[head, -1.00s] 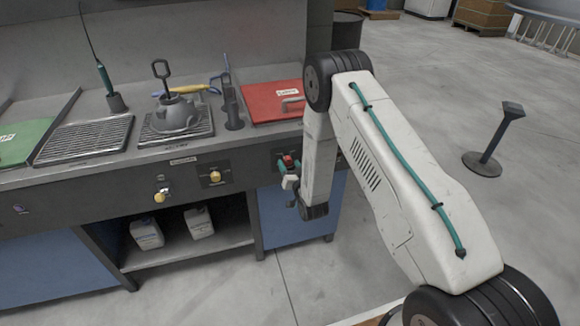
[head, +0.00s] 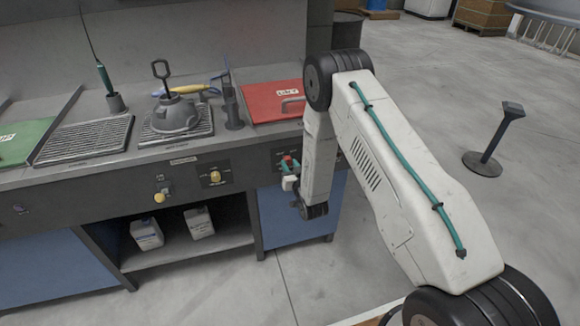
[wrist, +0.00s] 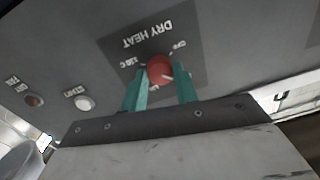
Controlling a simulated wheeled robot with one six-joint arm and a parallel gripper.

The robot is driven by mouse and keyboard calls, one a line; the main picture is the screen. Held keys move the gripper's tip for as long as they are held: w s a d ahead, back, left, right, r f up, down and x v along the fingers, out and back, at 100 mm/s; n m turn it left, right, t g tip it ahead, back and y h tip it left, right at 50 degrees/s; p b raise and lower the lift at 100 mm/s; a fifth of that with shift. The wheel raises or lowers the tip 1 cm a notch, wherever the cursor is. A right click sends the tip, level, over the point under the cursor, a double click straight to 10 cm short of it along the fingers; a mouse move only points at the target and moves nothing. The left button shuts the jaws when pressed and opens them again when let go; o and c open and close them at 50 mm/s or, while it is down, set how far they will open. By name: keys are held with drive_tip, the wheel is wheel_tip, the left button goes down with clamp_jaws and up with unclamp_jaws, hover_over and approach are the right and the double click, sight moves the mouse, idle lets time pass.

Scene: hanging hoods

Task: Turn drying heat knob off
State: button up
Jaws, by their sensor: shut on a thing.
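The red drying heat knob (wrist: 160,70) is on a dark panel labelled "DRY HEAT" in the wrist view, where the lettering appears upside down. The knob has a pale pointer line on its face. My gripper (wrist: 160,86) has its two teal fingers on either side of the knob and is shut on it. In the head view the knob (head: 287,158) shows as a small red spot at the teal fingers of my gripper (head: 288,166), at the bench front below the red lid. The arm hides part of the panel there.
A red lid (head: 274,101) lies on the bench above. A grey kettle-like pot (head: 175,114) stands on a grate. A yellow knob (head: 215,176) is further left on the front. A white button (wrist: 84,103) and a reddish button (wrist: 34,100) flank the wrist view's left.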

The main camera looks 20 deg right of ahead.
drive_tip(key=n, duration=1.3)
drive_tip(key=shift+a+g+h, duration=0.1)
drive_tip(key=shift+g+h, duration=0.2)
drive_tip(key=shift+n, duration=0.4)
drive_tip(key=o, duration=1)
drive_tip(key=shift+c, duration=0.2)
drive_tip(key=shift+s, duration=0.1)
drive_tip(key=s, duration=0.7)
drive_tip(key=shift+s+r, duration=0.25)
drive_tip(key=shift+s, duration=0.05)
